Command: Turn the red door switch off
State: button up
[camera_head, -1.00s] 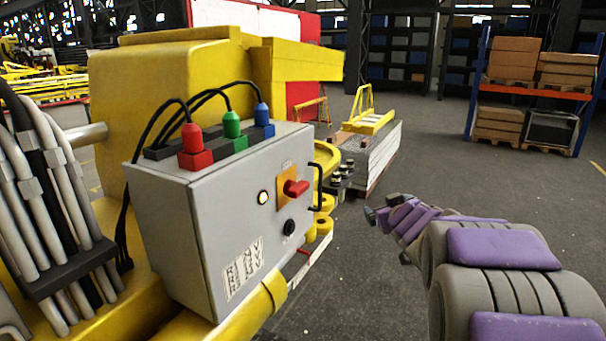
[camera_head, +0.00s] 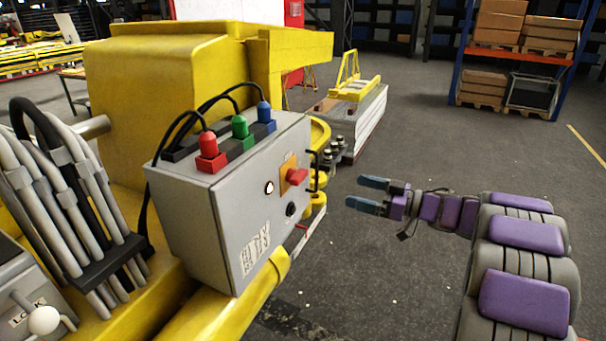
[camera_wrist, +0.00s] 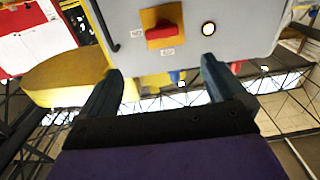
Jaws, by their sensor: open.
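The red door switch (camera_head: 296,176) is a red knob on an orange-yellow plate on the front of a grey control box (camera_head: 240,205). In the wrist view, which looks upside down, the red switch (camera_wrist: 161,31) shows above and between my fingertips, on its yellow plate. My gripper (camera_head: 366,193) is open and empty, to the right of the box and apart from the switch. Its two fingers point left toward the box; they also show in the wrist view (camera_wrist: 163,80). A lit round lamp (camera_head: 269,188) sits left of the switch, and a black round knob (camera_head: 291,209) sits below it.
Red (camera_head: 208,148), green (camera_head: 240,130) and blue (camera_head: 264,114) plugs with black cables stand on top of the box. A black handle (camera_head: 315,172) sticks out near its right edge. Yellow machinery (camera_head: 170,85) surrounds the box. Floor between box and arm is clear.

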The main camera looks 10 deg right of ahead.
aim_at(304, 178)
jog(key=x, duration=1.7)
jog(key=shift+s+a, duration=0.1)
jog(key=shift+a, duration=0.1)
jog(key=c, duration=1)
